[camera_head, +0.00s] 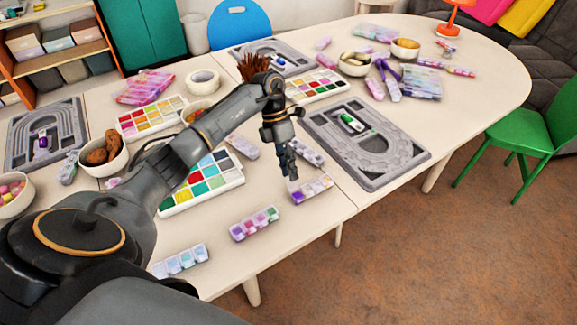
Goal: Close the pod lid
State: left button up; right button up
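A pod strip (312,189) of small compartments with purple and pastel contents lies near the table's front edge. My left gripper (289,170) points down just behind its left end, with the fingertips close to it. I cannot tell whether they touch it. The fingers look close together, but their gap is not clear from this side. Lid positions on this strip are too small to tell for sure. Similar strips lie nearby: one with pink and green contents (254,224), a pale blue one (180,261), and one behind the gripper (307,152). My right gripper is not in view.
A grey bead board (405,166) lies right of the gripper. A white tray of colored compartments (222,184) lies to the left, partly behind my arm. Bowls (355,65) and more boards stand further back. The table's front edge is close to the strips.

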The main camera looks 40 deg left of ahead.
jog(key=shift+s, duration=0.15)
pick_arm(q)
jog(key=shift+c, duration=0.7)
grip_shut()
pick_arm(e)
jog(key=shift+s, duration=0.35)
pick_arm(q)
jog(key=shift+r, duration=0.1)
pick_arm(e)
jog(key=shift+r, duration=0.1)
